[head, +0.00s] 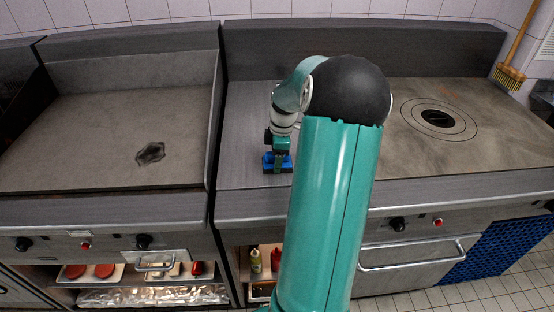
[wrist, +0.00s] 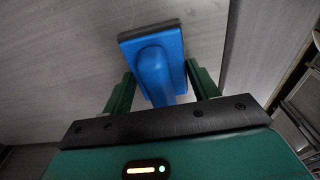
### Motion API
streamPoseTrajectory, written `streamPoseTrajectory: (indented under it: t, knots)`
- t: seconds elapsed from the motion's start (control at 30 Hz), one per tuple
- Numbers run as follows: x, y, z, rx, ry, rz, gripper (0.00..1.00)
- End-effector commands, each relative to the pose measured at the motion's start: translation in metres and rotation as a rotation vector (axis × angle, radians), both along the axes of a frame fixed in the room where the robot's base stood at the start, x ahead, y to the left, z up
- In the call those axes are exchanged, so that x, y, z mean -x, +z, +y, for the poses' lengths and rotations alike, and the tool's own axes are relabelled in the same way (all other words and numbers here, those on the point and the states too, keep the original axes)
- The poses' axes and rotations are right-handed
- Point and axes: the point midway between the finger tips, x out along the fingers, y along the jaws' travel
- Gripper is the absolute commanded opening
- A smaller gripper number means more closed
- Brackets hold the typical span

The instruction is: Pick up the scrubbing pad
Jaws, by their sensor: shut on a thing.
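The scrubbing pad (wrist: 172,44) has a blue handle block on a dark pad. In the wrist view it sits between the two green fingers of my gripper (wrist: 160,88), which are shut on its blue handle. In the head view the blue pad (head: 285,162) shows below my gripper (head: 278,155), at the grey steel counter (head: 245,150) between the two cooking surfaces. I cannot tell whether the pad touches the counter. My teal arm hides part of the counter to the right.
A griddle (head: 70,130) with a dark burnt patch (head: 150,153) is on the left. A solid top with a round ring plate (head: 438,117) is on the right. A broom (head: 512,70) stands at the far right. Bottles (head: 255,260) and trays fill shelves below.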

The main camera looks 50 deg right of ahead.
Motion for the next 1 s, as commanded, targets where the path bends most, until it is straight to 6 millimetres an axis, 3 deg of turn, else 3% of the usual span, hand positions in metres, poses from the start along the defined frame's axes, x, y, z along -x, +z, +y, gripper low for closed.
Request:
streamPoseTrajectory:
  t: [0.17, 0.37, 0.67, 1.0]
  knots:
    - [0.0, 0.009, -0.001, 0.003, 0.0, -0.001, 0.31]
    - [0.002, 0.036, 0.002, 0.004, 0.0, 0.0, 0.31]
    - [0.036, 0.096, 0.041, 0.006, -0.002, -0.001, 0.31]
    - [0.08, 0.122, 0.09, 0.003, 0.0, 0.0, 0.31]
